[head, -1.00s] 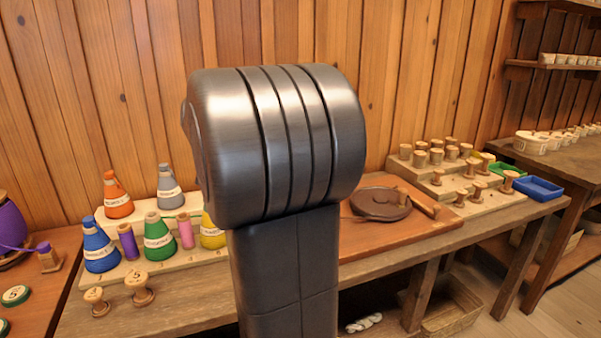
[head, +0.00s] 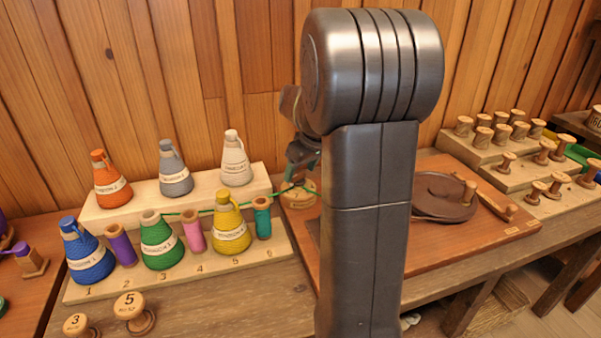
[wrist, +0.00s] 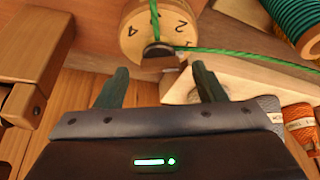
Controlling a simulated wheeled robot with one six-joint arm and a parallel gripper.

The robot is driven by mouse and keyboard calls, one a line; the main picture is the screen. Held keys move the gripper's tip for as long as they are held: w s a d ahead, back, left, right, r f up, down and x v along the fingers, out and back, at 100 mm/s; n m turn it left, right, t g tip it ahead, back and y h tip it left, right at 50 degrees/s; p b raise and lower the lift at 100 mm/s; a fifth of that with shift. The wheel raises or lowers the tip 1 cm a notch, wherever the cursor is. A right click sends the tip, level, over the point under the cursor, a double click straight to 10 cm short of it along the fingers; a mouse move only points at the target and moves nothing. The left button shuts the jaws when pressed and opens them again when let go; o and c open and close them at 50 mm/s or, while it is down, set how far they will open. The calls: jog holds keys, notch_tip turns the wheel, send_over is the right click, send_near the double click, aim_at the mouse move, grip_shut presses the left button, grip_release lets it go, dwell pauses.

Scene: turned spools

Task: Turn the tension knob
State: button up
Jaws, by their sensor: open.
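The tension knob appears to be the round pale wooden dial with numbers (wrist: 157,28) in the wrist view, at the top, with a dark piece at its lower edge. In the head view it is the small round wooden piece (head: 299,194) just left of my arm. A green thread (wrist: 245,55) runs to it from the green cone (head: 159,240). My gripper (wrist: 160,84) is open and empty, its two dark fingers apart on either side below the dial. In the head view my gripper (head: 301,157) shows just above the dial, partly hidden by my arm. I cannot tell whether it touches the dial.
Numbered stand with several cones and spools (head: 180,262) is left of the dial. A dark round plate with a peg (head: 440,197) is on the board right of my arm. A wooden block (wrist: 35,65) is close left of my fingers in the wrist view.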

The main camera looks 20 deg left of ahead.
jog(key=shift+w+a+f, duration=0.1)
jog(key=shift+a+f, duration=0.1)
jog(key=shift+f, duration=0.25)
jog(key=c, duration=1)
jog(key=shift+m+t+p, duration=0.3)
jog(key=shift+m+p, duration=0.05)
jog(key=shift+m, duration=0.55)
jog(key=o, duration=1)
jog(key=shift+a, duration=0.1)
jog(key=shift+r, duration=0.1)
